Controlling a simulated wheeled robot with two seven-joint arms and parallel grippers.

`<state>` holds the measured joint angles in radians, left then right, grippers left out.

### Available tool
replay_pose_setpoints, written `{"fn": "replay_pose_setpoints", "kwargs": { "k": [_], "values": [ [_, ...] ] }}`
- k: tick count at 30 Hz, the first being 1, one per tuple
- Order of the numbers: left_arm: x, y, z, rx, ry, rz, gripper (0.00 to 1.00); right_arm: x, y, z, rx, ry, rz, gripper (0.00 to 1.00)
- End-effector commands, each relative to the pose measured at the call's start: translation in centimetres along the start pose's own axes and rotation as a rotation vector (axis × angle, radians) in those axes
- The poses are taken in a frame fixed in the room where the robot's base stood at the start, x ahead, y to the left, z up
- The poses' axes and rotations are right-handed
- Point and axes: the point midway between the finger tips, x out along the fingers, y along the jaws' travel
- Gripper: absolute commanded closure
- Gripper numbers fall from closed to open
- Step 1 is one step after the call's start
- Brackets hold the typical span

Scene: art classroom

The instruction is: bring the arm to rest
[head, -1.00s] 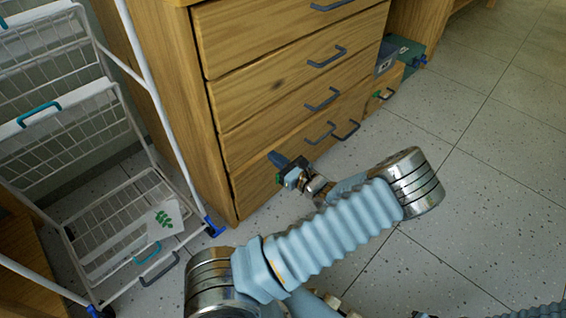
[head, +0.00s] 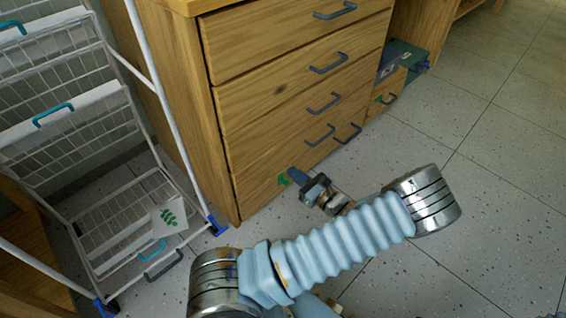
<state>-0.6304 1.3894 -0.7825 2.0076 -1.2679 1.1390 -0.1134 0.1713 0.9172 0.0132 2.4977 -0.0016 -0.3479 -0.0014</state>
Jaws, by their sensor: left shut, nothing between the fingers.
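My left arm reaches across the lower middle of the head view. Its gripper (head: 297,176) is shut and empty. It is in front of the bottom part of the wooden drawer cabinet (head: 170,100), close to a green mark (head: 283,179) on the lowest drawer front (head: 262,183). I cannot tell whether the fingertips touch the wood. My right gripper is not in view.
A white wire rack (head: 150,95) with baskets stands at the left, and a card with a green leaf (head: 169,216) hangs on its lower basket. A green box (head: 408,56) is beyond the cabinet. The tiled floor (head: 500,190) at the right is clear.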

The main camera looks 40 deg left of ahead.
Motion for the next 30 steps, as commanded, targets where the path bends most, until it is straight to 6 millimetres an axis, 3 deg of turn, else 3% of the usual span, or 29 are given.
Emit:
{"fn": "replay_pose_setpoints", "kwargs": {
  "k": [3,9,19,22,25,28,30],
  "values": [
    [-2.6,-0.1,0.1,0.000,0.000,-0.004,1.00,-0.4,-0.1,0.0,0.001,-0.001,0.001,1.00],
    [-4.8,0.0,0.0,-0.001,0.000,-0.001,1.00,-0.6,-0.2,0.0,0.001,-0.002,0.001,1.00],
    [-4.8,0.7,-0.8,0.001,0.035,0.027,1.00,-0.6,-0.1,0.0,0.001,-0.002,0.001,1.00],
    [-4.2,3.4,-3.6,-0.003,0.167,0.127,1.00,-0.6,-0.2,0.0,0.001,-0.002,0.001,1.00],
    [-4.8,8.3,-8.5,-0.042,0.418,0.329,1.00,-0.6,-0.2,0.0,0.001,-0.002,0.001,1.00],
    [-8.8,13.6,-13.8,-0.173,0.753,0.632,1.00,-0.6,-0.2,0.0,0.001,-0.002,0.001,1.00],
    [-13.5,15.2,-16.1,-0.343,0.991,0.875,1.00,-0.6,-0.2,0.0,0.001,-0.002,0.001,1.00]
  ]
}}
